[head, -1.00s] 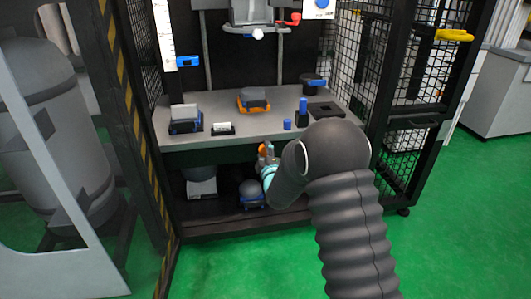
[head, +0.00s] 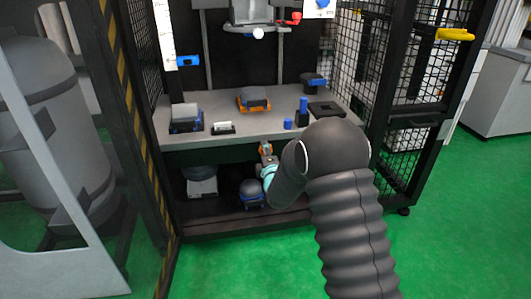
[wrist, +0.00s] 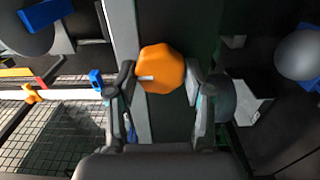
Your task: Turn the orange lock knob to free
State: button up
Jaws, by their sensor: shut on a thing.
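The orange lock knob (wrist: 160,66) is a rounded, lobed knob with a white mark pointing left in the wrist view. It sits on the dark front panel under the work table, and a bit of it shows in the head view (head: 265,147). My gripper (wrist: 160,80) has one finger on each side of the knob and is shut on it. In the head view my gripper (head: 267,161) is small and partly hidden behind my arm.
The grey work table (head: 185,145) above carries an orange-based block (head: 254,99), a blue-based block (head: 186,117) and small blue parts. A lower shelf holds a blue-based dome (head: 252,192) and a grey-based round weight (head: 202,185). Mesh guards (head: 350,50) flank the tower.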

jog(key=o, duration=1.1)
jog(key=shift+s, duration=0.1)
jog(key=v, duration=1.1)
jog(key=shift+s+d, duration=0.15)
jog(key=shift+s, duration=0.2)
